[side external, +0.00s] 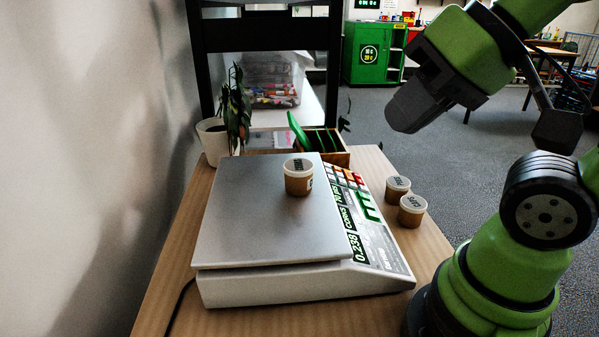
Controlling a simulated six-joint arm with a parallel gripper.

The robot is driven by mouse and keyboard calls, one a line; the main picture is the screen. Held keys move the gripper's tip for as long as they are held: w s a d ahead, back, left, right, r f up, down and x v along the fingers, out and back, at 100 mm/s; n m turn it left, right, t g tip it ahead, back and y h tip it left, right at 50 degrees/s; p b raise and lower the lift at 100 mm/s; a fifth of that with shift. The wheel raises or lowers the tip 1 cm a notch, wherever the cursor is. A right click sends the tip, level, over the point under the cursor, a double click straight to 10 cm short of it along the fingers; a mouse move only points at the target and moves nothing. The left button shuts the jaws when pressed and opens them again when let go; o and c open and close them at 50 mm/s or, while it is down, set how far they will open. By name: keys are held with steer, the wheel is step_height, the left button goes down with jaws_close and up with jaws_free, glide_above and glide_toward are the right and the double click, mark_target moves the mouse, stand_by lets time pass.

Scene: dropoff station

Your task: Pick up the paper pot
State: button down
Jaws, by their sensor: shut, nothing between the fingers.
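One paper pot (298,178), brown with a pale lid and dark lettering, stands upright on the metal pan of the scale (262,225). Two similar pots stand on the wooden table right of the scale: one farther back (397,190) and one nearer (412,211). The scale's display reads about 0.238.
A potted plant (215,138) stands at the table's back left by the wall. Behind the scale is a wooden box (338,158) with green dividers and a green lid. A black frame (262,32) rises behind the table. Bare table shows left of the scale (170,265).

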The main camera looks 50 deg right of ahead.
steer(key=c, duration=1.8)
jaws_free()
steer(key=shift+c, duration=0.2)
steer(key=o, duration=1.7)
steer(key=shift+c, duration=0.2)
steer(key=n+g+h, duration=0.2)
steer(key=n+g, duration=0.5)
steer(key=n, duration=0.3)
glide_above(299, 165)
steer(key=s, duration=0.1)
step_height(299, 165, down, 8)
steer(key=shift+s+f, duration=0.1)
steer(key=shift+f, duration=0.15)
steer(key=f, duration=0.5)
steer(key=shift+w+d, duration=0.15)
steer(key=shift+w, duration=0.15)
steer(key=shift+w+f, duration=0.2)
steer(key=shift+f, duration=1.25)
steer(key=shift+w+f, duration=0.15)
steer(key=shift+f, duration=1.3)
